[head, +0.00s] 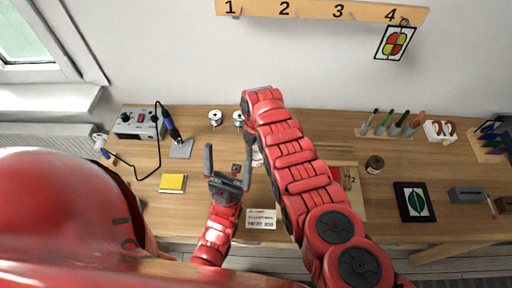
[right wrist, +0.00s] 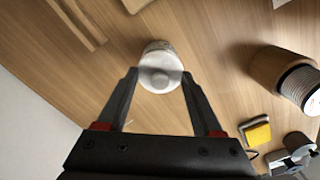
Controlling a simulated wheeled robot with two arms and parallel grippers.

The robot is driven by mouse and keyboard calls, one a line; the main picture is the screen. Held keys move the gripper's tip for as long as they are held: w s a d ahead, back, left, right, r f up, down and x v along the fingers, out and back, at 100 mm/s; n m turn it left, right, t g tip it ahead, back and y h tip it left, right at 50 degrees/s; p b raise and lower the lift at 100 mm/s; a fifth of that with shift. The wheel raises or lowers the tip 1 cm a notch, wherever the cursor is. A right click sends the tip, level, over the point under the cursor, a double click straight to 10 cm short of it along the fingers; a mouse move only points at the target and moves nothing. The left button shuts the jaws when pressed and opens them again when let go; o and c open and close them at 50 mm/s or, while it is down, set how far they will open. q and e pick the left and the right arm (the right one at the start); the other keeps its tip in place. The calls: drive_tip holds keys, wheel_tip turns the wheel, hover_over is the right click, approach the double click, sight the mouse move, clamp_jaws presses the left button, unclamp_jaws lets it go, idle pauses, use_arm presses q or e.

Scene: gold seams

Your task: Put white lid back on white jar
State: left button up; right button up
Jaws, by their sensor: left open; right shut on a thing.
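The white lid (right wrist: 160,78), round with a raised knob, sits between the fingertips of my right gripper (right wrist: 160,74) in the right wrist view. My right gripper is shut on it. The white jar (right wrist: 157,46) shows just behind the lid, lined up with it; I cannot tell whether the two touch. My left gripper (head: 228,160) is open and empty, left of the jar above the table.
A yellow pad (head: 173,183), a soldering station (head: 138,122) and solder spools (head: 216,118) are on the left. A printed card (head: 261,219) lies at the front edge. A brown jar (head: 374,164) and a black framed picture (head: 414,202) are on the right.

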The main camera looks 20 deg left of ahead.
drive_tip(key=shift+f, duration=0.25)
drive_tip(key=shift+f+b, duration=0.3)
drive_tip(key=shift+b, duration=0.15)
drive_tip(key=shift+f, duration=0.2)
idle(0.5)
drive_tip(key=o, duration=1.4)
drive_tip(key=shift+c, duration=0.2)
wheel_tip(320, 180, up, 5)
drive_tip(key=p, duration=0.4)
drive_tip(key=shift+r+p, duration=0.8)
drive_tip(key=shift+r, duration=0.3)
drive_tip(key=shift+f, duration=0.1)
